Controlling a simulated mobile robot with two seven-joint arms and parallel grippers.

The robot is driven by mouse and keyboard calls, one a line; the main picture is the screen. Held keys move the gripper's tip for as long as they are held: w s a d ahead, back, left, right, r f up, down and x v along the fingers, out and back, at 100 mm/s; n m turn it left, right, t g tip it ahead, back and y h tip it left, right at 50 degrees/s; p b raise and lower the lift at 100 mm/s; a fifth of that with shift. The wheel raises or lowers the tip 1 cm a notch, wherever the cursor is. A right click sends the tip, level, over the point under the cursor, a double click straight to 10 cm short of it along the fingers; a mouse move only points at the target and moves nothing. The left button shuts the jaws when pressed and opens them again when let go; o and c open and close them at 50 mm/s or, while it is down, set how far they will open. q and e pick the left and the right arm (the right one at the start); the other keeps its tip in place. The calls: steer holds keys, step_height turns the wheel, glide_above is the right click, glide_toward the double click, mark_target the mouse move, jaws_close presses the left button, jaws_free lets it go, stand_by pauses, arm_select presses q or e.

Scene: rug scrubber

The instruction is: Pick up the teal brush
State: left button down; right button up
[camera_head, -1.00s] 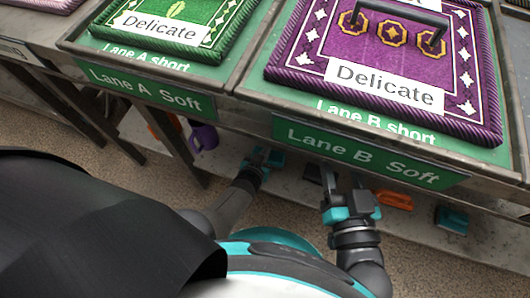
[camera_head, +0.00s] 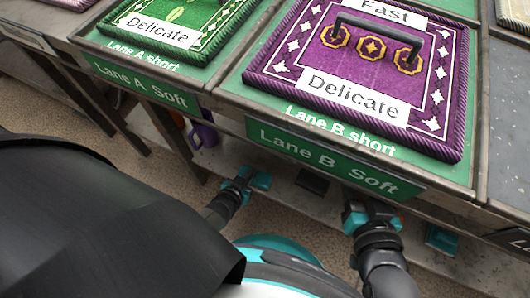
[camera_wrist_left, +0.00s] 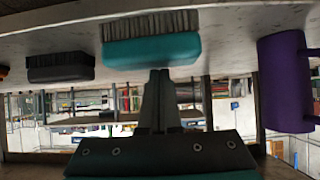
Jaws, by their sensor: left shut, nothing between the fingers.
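The teal brush (camera_wrist_left: 152,48) lies on the low shelf, bristles against the shelf surface; the left wrist view is upside down. My left gripper's closed fingertips (camera_wrist_left: 160,74) are in line with the brush's block, at its edge; I cannot tell whether they touch it. Nothing is between the fingers. In the head view the teal brush (camera_head: 261,180) shows just beyond my left gripper (camera_head: 245,178), partly covered by it. My right gripper (camera_head: 354,208) is over the shelf further right; its fingers are hard to make out.
A black brush (camera_head: 312,182) and a purple mug (camera_head: 206,134) flank the teal brush. Another teal item (camera_head: 441,240) lies further right. The Lane B tray edge (camera_head: 330,160) overhangs the shelf.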

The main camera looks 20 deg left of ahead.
arm_select(q)
steer(key=shift+s+a+f, duration=0.1)
steer(key=shift+s+f, duration=0.25)
steer(key=shift+s, duration=0.45)
steer(key=shift+r, duration=0.1)
steer(key=shift+r+p, duration=0.75)
steer(key=shift+p, duration=0.05)
